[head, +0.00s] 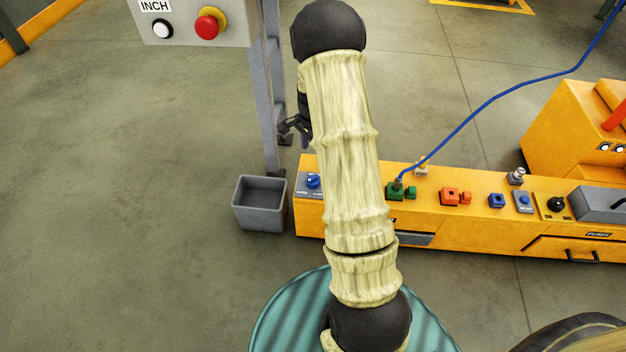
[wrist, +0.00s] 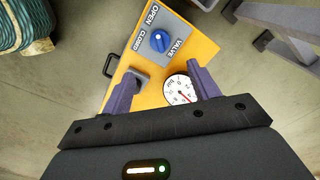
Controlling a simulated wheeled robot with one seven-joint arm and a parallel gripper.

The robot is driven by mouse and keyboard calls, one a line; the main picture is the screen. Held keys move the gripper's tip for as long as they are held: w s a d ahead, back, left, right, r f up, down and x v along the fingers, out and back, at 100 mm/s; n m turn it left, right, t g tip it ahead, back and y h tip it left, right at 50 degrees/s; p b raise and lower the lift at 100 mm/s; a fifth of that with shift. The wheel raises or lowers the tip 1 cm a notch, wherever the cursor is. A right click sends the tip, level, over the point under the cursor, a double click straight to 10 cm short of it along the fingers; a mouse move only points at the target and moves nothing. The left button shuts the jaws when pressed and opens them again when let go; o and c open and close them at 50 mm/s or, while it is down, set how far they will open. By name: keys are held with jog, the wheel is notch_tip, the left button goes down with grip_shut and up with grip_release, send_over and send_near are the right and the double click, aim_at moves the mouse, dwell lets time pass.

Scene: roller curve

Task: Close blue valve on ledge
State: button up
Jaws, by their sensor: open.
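The blue valve knob (head: 313,181) sits on a grey plate at the left end of the yellow ledge (head: 440,178). In the wrist view the knob (wrist: 160,41) is beyond the fingertips, apart from them, on a plate lettered OPEN, CLOSED and VALVE. It has a small white mark, but I cannot tell exactly which setting it points to. My gripper (wrist: 160,76) is open and empty, its two purple-grey fingers spread. In the head view my gripper (head: 294,127) is above and behind the ledge's left end, partly hidden by my arm.
A round pressure gauge (wrist: 180,90) lies near the right finger. A grey bin (head: 260,204) stands left of the ledge. A grey post (head: 268,90) carries a button box (head: 195,22). A blue cable (head: 490,98) runs from a green connector (head: 396,190). Floor at left is clear.

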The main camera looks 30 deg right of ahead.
aim_at(313, 178)
notch_tip(313, 178, down, 13)
jog(key=b, duration=0.6)
jog(key=shift+f, duration=0.2)
jog(key=c, duration=1)
